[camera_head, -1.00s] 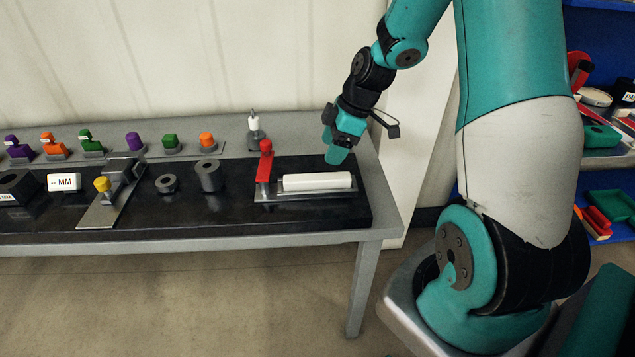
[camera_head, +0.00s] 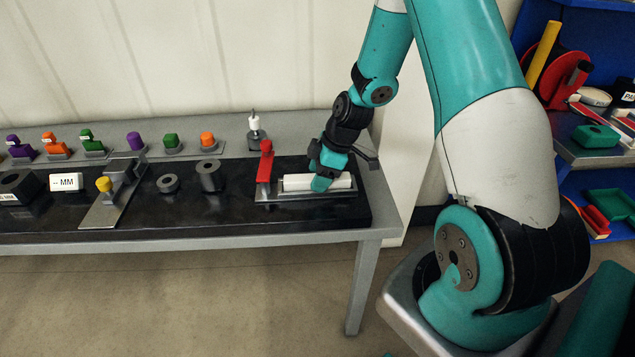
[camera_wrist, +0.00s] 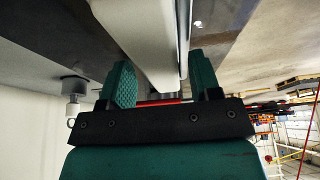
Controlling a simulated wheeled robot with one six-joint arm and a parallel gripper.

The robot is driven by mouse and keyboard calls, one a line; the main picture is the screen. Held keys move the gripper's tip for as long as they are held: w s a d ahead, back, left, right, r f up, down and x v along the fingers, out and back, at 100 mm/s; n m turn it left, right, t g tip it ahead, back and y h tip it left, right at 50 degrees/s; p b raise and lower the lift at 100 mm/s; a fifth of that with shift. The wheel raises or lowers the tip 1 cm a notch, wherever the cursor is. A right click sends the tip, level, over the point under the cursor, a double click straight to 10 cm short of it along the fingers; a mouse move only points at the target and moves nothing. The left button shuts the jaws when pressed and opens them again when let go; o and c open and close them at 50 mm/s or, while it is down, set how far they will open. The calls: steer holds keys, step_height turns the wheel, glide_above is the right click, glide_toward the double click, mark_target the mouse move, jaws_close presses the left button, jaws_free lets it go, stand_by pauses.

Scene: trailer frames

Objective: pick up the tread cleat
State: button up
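The long white bar (camera_head: 297,182), which I take to be the tread cleat, lies on a grey metal holder (camera_head: 268,197) at the right end of the black bench top. My gripper (camera_head: 321,182) is down over the middle of the bar and hides part of it. In the wrist view the white bar (camera_wrist: 150,45) runs between the two teal fingers of my gripper (camera_wrist: 162,75). The fingers stand apart, one on each side of the bar, and I see no clear grip on it.
A red upright handle (camera_head: 265,163) stands at the holder's left end. A grey cylinder (camera_head: 209,176) and a ring (camera_head: 167,184) sit further left. A white-topped post (camera_head: 254,128) and several coloured knobs line the back. The bench's front edge (camera_head: 290,237) is close.

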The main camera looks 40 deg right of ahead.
steer(key=c, duration=0.9)
steer(key=shift+r, duration=0.1)
